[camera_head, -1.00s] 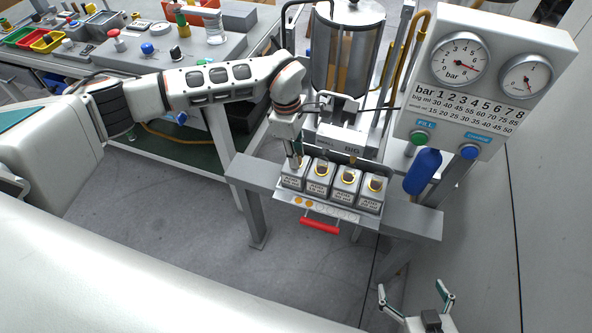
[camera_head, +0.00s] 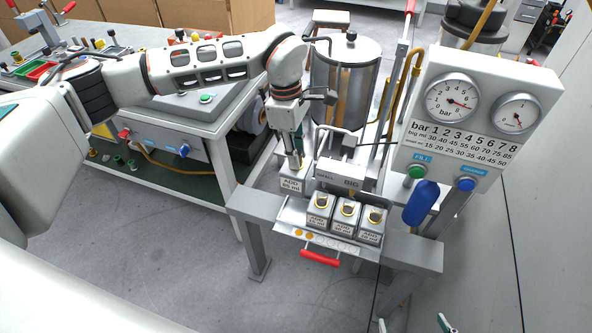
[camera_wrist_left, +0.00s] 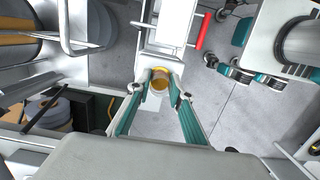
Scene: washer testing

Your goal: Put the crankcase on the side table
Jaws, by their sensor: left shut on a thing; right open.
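The crankcase (camera_head: 291,183) is a small grey block with a white label. My left gripper (camera_head: 294,163) is shut on its top and holds it upright, raised above the left end of the filling rack (camera_head: 318,240). In the left wrist view the fingers (camera_wrist_left: 160,76) close around the crankcase's gold-coloured top opening (camera_wrist_left: 160,86). A table (camera_head: 228,150) with a green lower shelf stands to the left, behind my left arm; I cannot tell if it is the side table. My right gripper (camera_head: 413,327) is open and empty at the bottom edge, with only its fingertips showing.
Three similar blocks (camera_head: 345,220) remain in the rack, right of the held one. The filler head (camera_head: 341,176) and metal tank (camera_head: 347,95) stand close behind. A gauge panel (camera_head: 465,155) is at right. A red handle (camera_head: 320,258) sticks out in front.

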